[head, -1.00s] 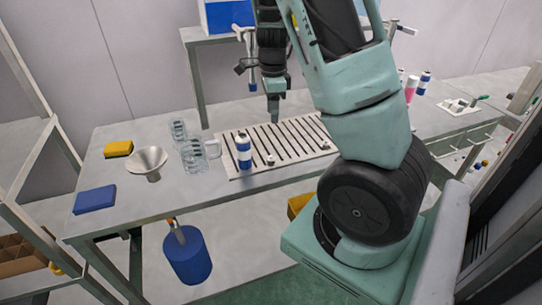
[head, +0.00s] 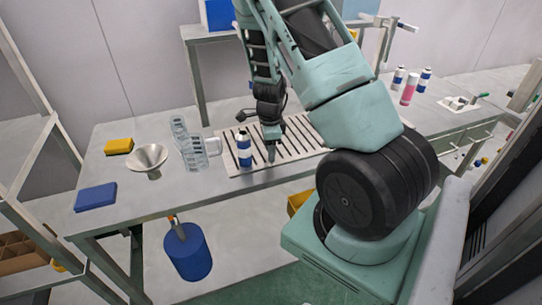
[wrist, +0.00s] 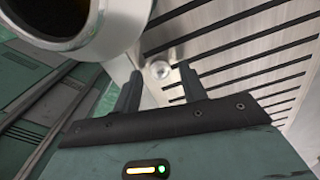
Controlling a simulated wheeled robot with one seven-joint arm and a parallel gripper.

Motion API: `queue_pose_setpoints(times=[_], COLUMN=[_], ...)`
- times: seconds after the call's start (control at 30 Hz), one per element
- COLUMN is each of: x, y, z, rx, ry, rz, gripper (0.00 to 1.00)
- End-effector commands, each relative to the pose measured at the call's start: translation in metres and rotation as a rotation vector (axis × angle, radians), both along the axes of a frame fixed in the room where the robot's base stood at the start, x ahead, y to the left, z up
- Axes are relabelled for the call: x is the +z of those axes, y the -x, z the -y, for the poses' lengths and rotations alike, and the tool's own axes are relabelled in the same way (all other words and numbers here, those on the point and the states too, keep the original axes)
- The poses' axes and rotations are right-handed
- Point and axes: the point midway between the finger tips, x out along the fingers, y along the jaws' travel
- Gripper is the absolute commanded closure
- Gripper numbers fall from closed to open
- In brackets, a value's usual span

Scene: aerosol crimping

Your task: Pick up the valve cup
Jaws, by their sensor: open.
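The valve cup (wrist: 160,70) is a small, pale round piece on the slotted metal plate (head: 240,170). In the wrist view it shows between and just beyond my fingertips, apart from both. My gripper (wrist: 160,74) is open and empty, pointing down at it. In the head view my gripper (head: 271,156) is low over the front part of the plate and hides the cup.
Two clear jugs (head: 192,155), a metal funnel (head: 147,158), a yellow sponge (head: 119,146) and a blue block (head: 95,198) are on the table's left. A pink can (head: 409,90) and blue-white cans (head: 424,80) stand at right. My arm covers the plate's right end.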

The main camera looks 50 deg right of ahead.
Motion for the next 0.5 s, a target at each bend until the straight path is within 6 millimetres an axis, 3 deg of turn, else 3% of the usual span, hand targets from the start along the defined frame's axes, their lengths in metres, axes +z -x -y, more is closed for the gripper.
queue_pose_setpoints(times=[0.1,0.33,0.37,0.5], x=[-0.0099,-0.0114,-0.0114,-0.0113], y=[0.0004,0.0001,0.0,0.0], z=[0.0002,-0.0001,-0.0001,-0.0001], rx=[-0.003,-0.001,-0.001,-0.001], ry=[-0.001,-0.001,-0.001,-0.001], rz=[0.001,0.001,0.001,0.001], gripper=[0.58,0.58,0.61,0.96])
